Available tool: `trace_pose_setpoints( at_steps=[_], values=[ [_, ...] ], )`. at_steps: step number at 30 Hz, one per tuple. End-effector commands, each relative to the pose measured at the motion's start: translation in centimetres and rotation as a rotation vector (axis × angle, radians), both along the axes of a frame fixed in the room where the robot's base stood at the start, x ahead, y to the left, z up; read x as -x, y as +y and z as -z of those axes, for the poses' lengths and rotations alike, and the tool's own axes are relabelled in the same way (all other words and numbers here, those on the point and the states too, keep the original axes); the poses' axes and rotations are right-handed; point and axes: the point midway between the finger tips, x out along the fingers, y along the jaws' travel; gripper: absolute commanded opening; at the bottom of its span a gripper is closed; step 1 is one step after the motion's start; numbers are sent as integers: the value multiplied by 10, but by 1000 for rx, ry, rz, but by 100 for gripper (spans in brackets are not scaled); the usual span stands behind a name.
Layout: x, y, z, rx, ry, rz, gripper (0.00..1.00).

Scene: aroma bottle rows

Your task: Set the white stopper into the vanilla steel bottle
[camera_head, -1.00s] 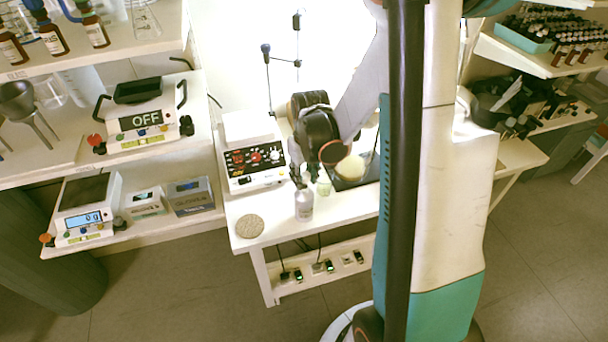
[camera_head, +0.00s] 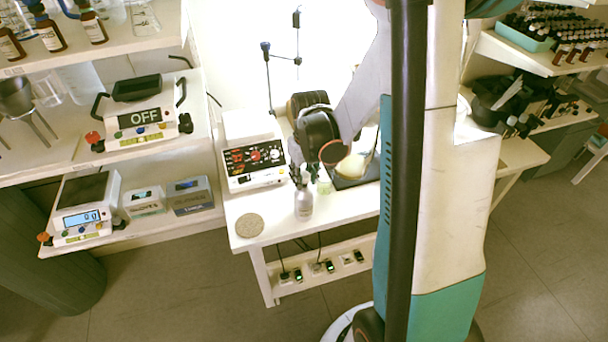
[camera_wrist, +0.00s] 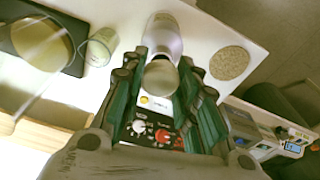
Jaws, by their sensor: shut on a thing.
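A pale grey steel bottle (camera_head: 303,205) stands upright near the front of the white table, and also shows at the top of the wrist view (camera_wrist: 163,34). Its label is too small to read. My gripper (camera_head: 299,180) is just above the bottle, fingers pointing down. In the wrist view my gripper's green-padded fingers (camera_wrist: 160,66) are shut on a rounded, pale stopper (camera_wrist: 160,78). The stopper lines up with the bottle's top in that view.
A small glass jar (camera_head: 324,187) stands close beside the bottle. A dark plate with a yellowish round dish (camera_head: 351,167) lies behind it. A white control box (camera_head: 254,163) stands at the back left. A round speckled mat (camera_head: 249,225) lies at the table's front left corner.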

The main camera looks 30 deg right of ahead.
Motion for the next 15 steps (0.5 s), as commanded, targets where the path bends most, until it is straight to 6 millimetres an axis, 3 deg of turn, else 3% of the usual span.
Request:
trace_pose_setpoints(
  at_steps=[15],
  values=[
    [0,0,13,0,0,0,10]
  ],
)
